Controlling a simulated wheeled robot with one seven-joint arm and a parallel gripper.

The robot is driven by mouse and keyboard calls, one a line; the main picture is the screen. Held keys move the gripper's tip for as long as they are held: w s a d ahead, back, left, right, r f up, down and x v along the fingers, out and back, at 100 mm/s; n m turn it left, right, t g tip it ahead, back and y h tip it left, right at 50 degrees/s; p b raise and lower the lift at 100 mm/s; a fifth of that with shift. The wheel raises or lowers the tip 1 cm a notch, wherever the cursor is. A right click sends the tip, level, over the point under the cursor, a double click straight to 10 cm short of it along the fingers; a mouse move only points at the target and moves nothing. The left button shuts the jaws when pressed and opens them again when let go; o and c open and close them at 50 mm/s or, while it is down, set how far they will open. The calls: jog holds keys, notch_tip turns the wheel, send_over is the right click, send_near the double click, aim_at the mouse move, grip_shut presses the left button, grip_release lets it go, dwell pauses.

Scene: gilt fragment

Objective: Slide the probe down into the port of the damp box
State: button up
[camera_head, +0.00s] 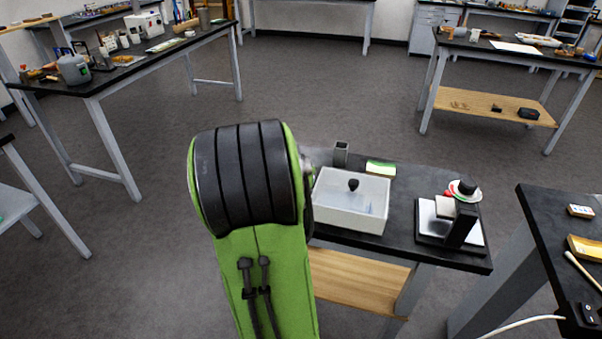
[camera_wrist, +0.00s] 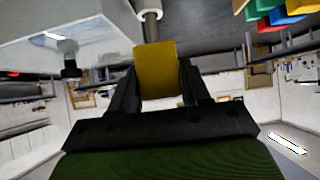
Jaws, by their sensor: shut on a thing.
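The damp box (camera_head: 347,221) is a white, open-looking box with a clear top and a black knob (camera_head: 353,184). It stands on the dark bench, partly hidden by my arm. In the wrist view its pale wall (camera_wrist: 100,22) fills the upper left, with the black knob (camera_wrist: 70,68) below it. My gripper (camera_wrist: 157,85) is shut on the yellow grip of the probe (camera_wrist: 156,62). In the head view my arm hides the gripper.
A grey square holder (camera_head: 341,153) and a green-and-white packet (camera_head: 381,168) stand behind the box. A black-and-white instrument (camera_head: 452,222) stands on the bench's right side. Another bench (camera_head: 545,215) is at the far right. Open floor lies behind.

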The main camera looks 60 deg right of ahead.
jog(key=shift+f+b, duration=0.6)
jog(key=shift+f, duration=0.05)
jog(key=o, duration=1.1)
jog(key=p+v, duration=0.3)
jog(key=v, duration=1.3)
jog(key=shift+p, duration=0.3)
